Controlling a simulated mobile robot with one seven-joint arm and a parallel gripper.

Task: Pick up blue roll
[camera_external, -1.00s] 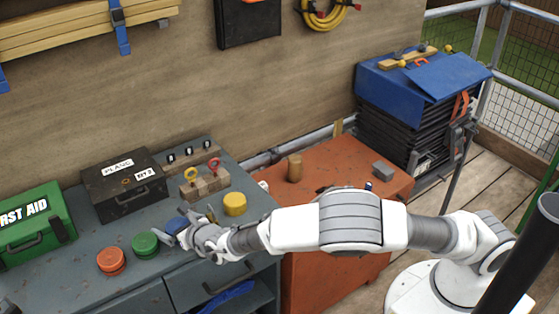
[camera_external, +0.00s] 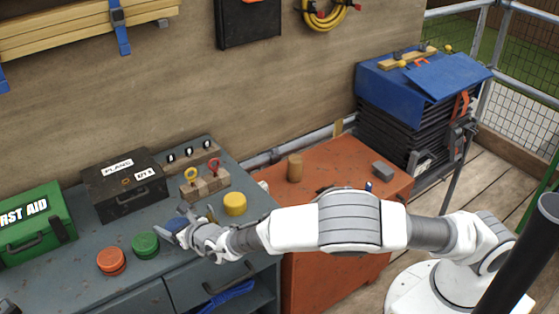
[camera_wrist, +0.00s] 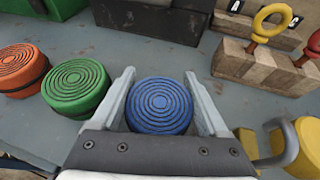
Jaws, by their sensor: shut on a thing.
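The blue roll (camera_wrist: 159,104) sits between the two fingers of my gripper (camera_wrist: 160,95) in the wrist view, its ringed round top facing the camera. My gripper is shut on it, one finger on each side. In the external view my gripper (camera_external: 184,229) is over the grey workbench, and the blue roll (camera_external: 173,225) shows partly behind the fingers. I cannot tell whether the roll is clear of the bench top.
A green roll (camera_external: 145,244) and an orange roll (camera_external: 111,261) stand to the left. A yellow roll (camera_external: 235,204) stands to the right. Behind are a wooden block with ring-topped pins (camera_external: 205,186) and a black box (camera_external: 124,185). A green first aid case (camera_external: 36,226) is far left.

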